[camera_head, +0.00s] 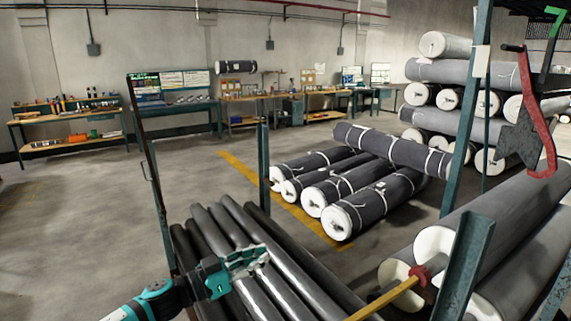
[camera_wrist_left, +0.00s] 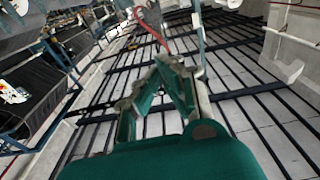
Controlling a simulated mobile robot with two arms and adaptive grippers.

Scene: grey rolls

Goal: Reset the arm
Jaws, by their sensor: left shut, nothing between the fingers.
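My left gripper (camera_head: 250,260) comes in from the lower left of the head view, in front of a stack of long dark rolls (camera_head: 285,268). Its fingers are together with nothing between them. In the left wrist view the gripper (camera_wrist_left: 172,65) also shows, its two fingers meeting at the tips. I cannot tell from the head view whether it touches the dark rolls. My right gripper is not in view.
Grey wrapped rolls (camera_head: 375,204) lie on the floor ahead. More rolls (camera_head: 445,70) are stacked at the right. Green posts (camera_head: 263,165) stand near the dark rolls. A red hook (camera_head: 545,150) hangs at the right. Workbenches (camera_head: 70,125) line the back wall. Open floor lies at left.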

